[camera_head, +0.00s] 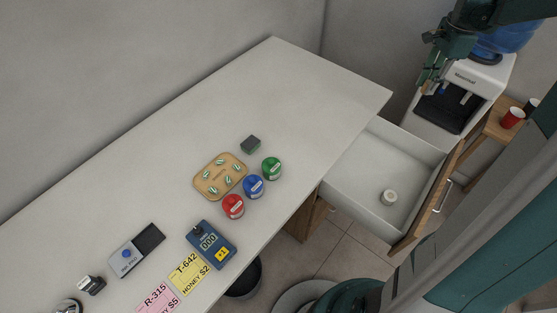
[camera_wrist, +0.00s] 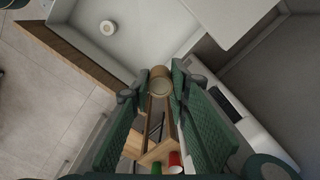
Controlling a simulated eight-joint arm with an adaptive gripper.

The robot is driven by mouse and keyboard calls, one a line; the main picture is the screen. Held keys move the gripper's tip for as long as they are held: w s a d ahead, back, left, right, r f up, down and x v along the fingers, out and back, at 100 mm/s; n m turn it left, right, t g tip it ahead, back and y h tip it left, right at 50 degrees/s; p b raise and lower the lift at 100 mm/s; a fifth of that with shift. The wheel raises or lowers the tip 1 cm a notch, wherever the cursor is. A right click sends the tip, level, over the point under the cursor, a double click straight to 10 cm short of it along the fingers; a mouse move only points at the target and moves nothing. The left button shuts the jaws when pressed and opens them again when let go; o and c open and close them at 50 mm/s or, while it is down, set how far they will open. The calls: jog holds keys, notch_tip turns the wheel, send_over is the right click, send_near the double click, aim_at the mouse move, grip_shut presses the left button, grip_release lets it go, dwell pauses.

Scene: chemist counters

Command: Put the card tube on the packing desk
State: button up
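The card tube (camera_wrist: 160,84) is a short brown cylinder with a pale round end, seen in the wrist view between the fingertips of my gripper (camera_wrist: 160,77). Both fingers meet its sides, and it is held up in the air. In the head view my gripper (camera_head: 432,82) hangs at the upper right, in front of the water cooler and beyond the desk's right end; I cannot make out the tube clearly there. A long white-topped desk (camera_head: 290,95) fills the middle; no label shows whether it is the packing desk.
An open drawer (camera_head: 365,165) holds a white roll (camera_head: 389,197). The water cooler (camera_head: 485,78) and a wooden stand with a red cup (camera_head: 513,117) are at right. A tray (camera_head: 212,187), coloured tins and a blue device (camera_head: 211,243) occupy the desk's nearer part; its far part is bare.

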jog(key=w+a+p, duration=0.5)
jog(key=w+a, duration=0.5)
jog(key=a, duration=0.1)
jog(key=p, duration=0.5)
send_over(341, 95)
notch_tip(341, 95, down, 4)
jog(key=shift+s+f, duration=0.1)
jog(key=shift+f, duration=0.65)
jog(key=shift+f, duration=3.1)
jog(key=shift+f, duration=0.1)
jog(key=shift+f, duration=1.75)
jog(key=shift+f+b, duration=0.2)
jog(key=shift+b, duration=0.15)
